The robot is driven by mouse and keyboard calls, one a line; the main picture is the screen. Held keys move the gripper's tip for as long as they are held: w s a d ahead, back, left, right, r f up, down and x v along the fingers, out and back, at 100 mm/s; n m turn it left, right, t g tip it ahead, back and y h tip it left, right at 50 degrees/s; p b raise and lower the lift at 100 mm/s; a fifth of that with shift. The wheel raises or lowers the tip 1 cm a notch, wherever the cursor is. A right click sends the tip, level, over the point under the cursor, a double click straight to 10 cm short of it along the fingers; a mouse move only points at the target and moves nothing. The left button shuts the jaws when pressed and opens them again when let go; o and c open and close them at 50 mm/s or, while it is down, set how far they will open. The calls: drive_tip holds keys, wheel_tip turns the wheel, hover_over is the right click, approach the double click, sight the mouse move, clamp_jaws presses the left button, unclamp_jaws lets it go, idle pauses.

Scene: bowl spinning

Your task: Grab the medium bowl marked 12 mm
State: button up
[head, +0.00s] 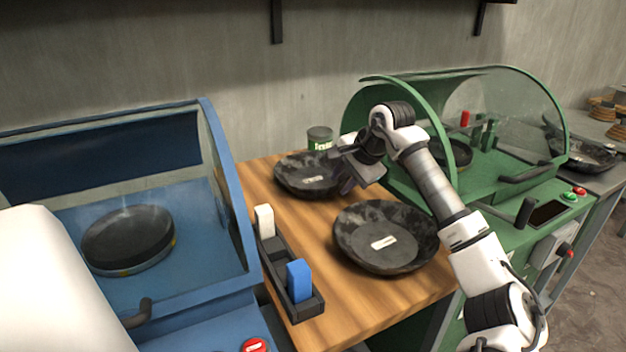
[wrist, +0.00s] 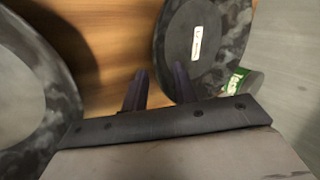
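Two dark mottled bowls with white labels rest on the wooden table. The far bowl (head: 298,172) is at the back, and it also shows at upper right in the wrist view (wrist: 225,35). The near bowl (head: 385,258) is closer to the front and appears partly at left in the wrist view (wrist: 60,95). The label writing is too small to read, so I cannot tell which is marked 12 mm. My gripper (head: 347,178) is at the far bowl's right edge. Its fingers (wrist: 160,75) are apart around or just above that rim; contact is unclear.
A green-labelled can (head: 320,138) stands behind the far bowl. A black holder (head: 290,285) with a white and a blue block lies at the table's left. A blue hooded machine (head: 215,230) is left, a green one (head: 480,180) right. Bare wood separates the bowls.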

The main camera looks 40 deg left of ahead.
drive_tip(key=shift+x, duration=1.3)
clamp_jaws()
drive_tip(key=shift+r, duration=0.2)
